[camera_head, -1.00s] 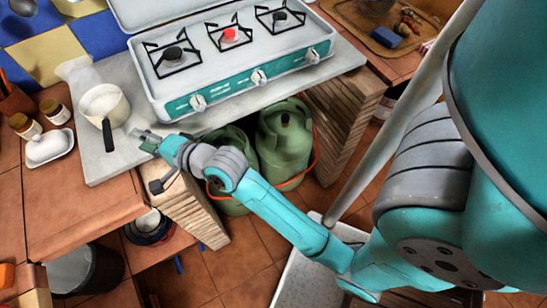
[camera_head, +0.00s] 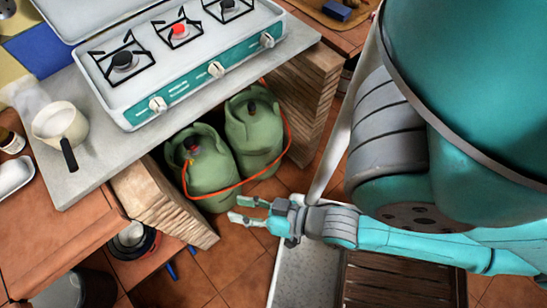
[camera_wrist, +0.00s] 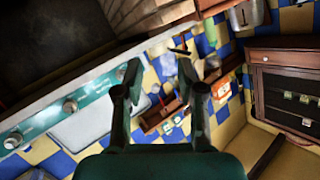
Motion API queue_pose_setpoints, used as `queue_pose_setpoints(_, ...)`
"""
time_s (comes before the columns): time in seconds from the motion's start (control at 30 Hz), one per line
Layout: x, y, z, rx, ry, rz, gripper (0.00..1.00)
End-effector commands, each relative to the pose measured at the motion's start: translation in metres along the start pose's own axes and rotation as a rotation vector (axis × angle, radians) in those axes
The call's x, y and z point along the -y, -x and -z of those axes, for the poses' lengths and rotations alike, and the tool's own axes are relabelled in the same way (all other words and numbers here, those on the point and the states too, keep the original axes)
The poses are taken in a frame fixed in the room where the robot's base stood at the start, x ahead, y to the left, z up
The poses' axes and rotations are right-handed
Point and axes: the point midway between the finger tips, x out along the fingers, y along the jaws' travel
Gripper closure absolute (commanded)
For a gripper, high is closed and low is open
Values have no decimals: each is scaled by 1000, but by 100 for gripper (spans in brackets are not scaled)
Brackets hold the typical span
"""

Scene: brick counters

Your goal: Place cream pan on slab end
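The cream pan (camera_head: 60,121) stands upright on the left end of the grey stone slab (camera_head: 98,160), left of the stove. Its dark handle points toward the slab's front edge. My gripper (camera_head: 238,209) is open and empty, away from the pan, lower and to its right, in front of the green gas bottles. In the wrist view, the two fingers (camera_wrist: 163,78) are spread with nothing between them. I cannot make out the pan in the wrist view.
The stove (camera_head: 190,85) fills the slab's middle. Green gas bottles (camera_head: 205,165) with an orange hose stand under it between brick supports. A white dish (camera_head: 14,174) and a jar (camera_head: 11,141) sit left of the slab. Open tiled floor (camera_head: 225,262) lies below my gripper.

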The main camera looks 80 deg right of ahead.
Motion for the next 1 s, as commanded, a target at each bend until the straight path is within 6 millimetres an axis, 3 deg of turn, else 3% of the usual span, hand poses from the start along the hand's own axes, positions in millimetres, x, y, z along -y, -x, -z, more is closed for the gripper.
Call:
queue_pose_setpoints(0.03,0,19,-3,16,67,0,61)
queue_pose_setpoints(0.1,1,39,-3,24,157,4,61)
queue_pose_setpoints(0.3,4,75,0,36,335,18,61)
queue_pose_setpoints(0.47,5,83,2,37,381,23,61)
queue_pose_setpoints(1.0,5,83,2,36,381,23,61)
